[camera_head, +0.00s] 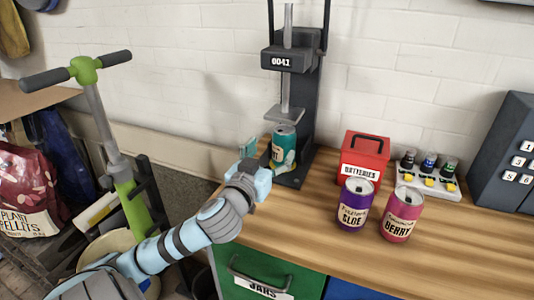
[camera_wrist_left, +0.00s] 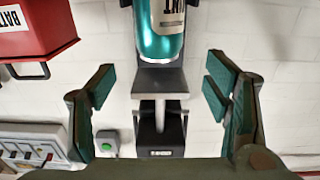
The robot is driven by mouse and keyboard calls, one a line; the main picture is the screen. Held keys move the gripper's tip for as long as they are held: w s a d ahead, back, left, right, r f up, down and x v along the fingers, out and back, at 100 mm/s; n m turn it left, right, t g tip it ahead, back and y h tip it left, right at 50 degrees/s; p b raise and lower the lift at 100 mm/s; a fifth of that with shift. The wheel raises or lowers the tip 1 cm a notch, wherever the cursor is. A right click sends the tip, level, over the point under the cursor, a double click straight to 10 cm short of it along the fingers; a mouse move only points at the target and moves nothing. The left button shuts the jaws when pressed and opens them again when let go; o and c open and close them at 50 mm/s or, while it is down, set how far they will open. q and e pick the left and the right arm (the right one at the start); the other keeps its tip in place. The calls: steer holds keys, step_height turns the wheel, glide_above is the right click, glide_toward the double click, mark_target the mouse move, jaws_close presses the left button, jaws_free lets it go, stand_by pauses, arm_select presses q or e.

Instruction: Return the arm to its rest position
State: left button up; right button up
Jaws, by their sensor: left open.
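My left gripper (camera_head: 266,154) comes in from the left in the head view and is open in front of the can press (camera_head: 287,60). A teal can (camera_head: 284,141) stands upright on the press base under its flat plate (camera_head: 285,113); I cannot tell whether the plate touches it. The gripper partly hides the can's lower part. In the wrist view, which appears upside down, the fingers (camera_wrist_left: 160,88) are spread wide with nothing held between them. The teal can (camera_wrist_left: 160,28) and plate (camera_wrist_left: 160,78) show beyond them. My right gripper is not in view.
A red batteries box (camera_head: 364,157), a purple can (camera_head: 355,203) and a pink can (camera_head: 401,215) stand right of the press. A green scooter (camera_head: 118,175) stands left of the wooden bench (camera_head: 300,225).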

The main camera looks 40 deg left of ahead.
arm_select(q)
steer(key=shift+v, duration=0.9)
